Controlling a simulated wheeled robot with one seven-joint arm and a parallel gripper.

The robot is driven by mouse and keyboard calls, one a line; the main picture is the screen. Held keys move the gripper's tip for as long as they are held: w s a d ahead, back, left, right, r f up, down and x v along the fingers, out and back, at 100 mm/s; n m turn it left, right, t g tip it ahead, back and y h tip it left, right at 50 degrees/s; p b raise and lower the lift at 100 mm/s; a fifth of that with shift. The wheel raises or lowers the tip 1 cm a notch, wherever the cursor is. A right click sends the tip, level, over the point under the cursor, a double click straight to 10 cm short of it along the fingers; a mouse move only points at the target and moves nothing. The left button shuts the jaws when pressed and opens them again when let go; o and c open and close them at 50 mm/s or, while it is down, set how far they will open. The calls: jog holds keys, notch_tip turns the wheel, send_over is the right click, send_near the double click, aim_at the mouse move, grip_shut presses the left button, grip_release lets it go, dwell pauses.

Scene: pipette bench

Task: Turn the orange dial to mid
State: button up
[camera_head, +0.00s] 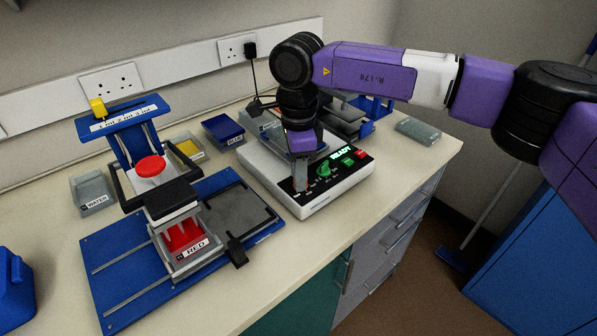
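A white bench device (318,206) with a black control panel stands on the bench right of centre. Its lit display (341,153) reads READY in green. A green knob (323,170) and small green and red buttons show on the panel. I cannot make out an orange dial; the left part of the panel is hidden behind my gripper. My gripper (300,182) points down at the left part of the panel, left of the green knob. Its fingertips are small and dark here, and I cannot tell whether they touch anything or are open.
A blue frame (110,290) with a red-topped press and a tray labelled RED stands to the left. Open bins (93,194) and a blue bin (222,130) line the back. A grey tray (418,130) lies at the right. The bench's front edge runs close below the device.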

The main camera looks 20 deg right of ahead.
grip_shut()
jog(key=shift+m, duration=0.4)
jog(key=m, duration=0.4)
jog(key=shift+w+m+b, duration=0.1)
jog(key=shift+m+b, duration=0.2)
jog(key=shift+b, duration=0.1)
jog(key=m, duration=0.6)
jog(key=shift+d+b, duration=0.15)
jog(key=shift+b, duration=0.15)
jog(key=shift+m, duration=0.3)
jog(key=shift+o, duration=0.7)
grip_release()
